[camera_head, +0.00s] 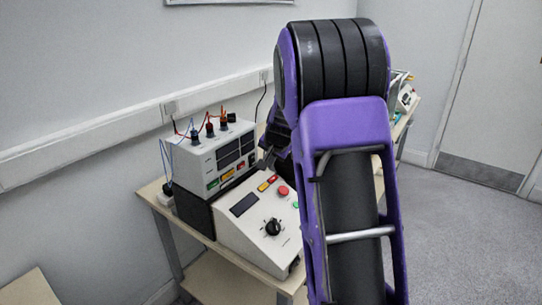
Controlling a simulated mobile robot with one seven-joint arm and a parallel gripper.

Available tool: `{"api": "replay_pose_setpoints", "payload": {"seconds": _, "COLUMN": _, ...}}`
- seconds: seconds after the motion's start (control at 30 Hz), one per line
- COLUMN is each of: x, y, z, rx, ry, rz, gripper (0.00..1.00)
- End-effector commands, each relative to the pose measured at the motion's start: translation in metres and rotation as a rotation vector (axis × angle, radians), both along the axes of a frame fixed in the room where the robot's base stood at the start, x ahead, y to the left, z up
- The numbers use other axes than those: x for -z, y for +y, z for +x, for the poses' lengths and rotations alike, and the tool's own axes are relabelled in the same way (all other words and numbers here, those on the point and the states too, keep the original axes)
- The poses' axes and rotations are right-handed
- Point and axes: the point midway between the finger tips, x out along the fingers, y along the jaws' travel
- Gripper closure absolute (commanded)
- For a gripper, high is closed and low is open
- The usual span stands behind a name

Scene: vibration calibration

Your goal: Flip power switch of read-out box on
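A white box (203,163) with several dark display windows stands at the back left of the table, on a black box. Green, orange and red switches or labels run along its lower front. A sloped white console (240,232) stands in front of it, with a dark display, a black knob, a red button and small red and yellow switches. I cannot tell for sure which of the two is the read-out box, nor any switch's position. My gripper (267,158) is just right of the white box, above the console's back edge. My arm partly hides it, and its opening is unclear.
The wooden table (150,190) stands along the wall. Red and blue cables with plugs (209,128) rise from the white box's top. More equipment (405,95) stands behind my arm. My arm covers the console's right side. Open floor (455,235) lies to the right.

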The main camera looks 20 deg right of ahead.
Motion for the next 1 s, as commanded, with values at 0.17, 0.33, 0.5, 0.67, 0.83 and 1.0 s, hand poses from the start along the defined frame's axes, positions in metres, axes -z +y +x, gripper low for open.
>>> {"api": "replay_pose_setpoints", "payload": {"seconds": 0.17, "x": 0.019, "y": 0.007, "z": 0.024, "rx": -0.004, "ry": -0.001, "rz": -0.001, "gripper": 1.0}}
{"api": "replay_pose_setpoints", "payload": {"seconds": 0.33, "x": 0.022, "y": 0.017, "z": 0.04, "rx": -0.002, "ry": 0.0, "rz": 0.001, "gripper": 1.0}}
{"api": "replay_pose_setpoints", "payload": {"seconds": 0.5, "x": 0.023, "y": 0.021, "z": 0.046, "rx": -0.001, "ry": 0.001, "rz": 0.0, "gripper": 1.0}}
{"api": "replay_pose_setpoints", "payload": {"seconds": 0.67, "x": 0.023, "y": 0.021, "z": 0.046, "rx": 0.0, "ry": 0.0, "rz": 0.0, "gripper": 1.0}}
{"api": "replay_pose_setpoints", "payload": {"seconds": 0.83, "x": 0.024, "y": 0.022, "z": 0.046, "rx": 0.0, "ry": 0.001, "rz": 0.001, "gripper": 1.0}}
{"api": "replay_pose_setpoints", "payload": {"seconds": 1.0, "x": 0.025, "y": 0.023, "z": 0.049, "rx": 0.0, "ry": -0.001, "rz": 0.001, "gripper": 1.0}}
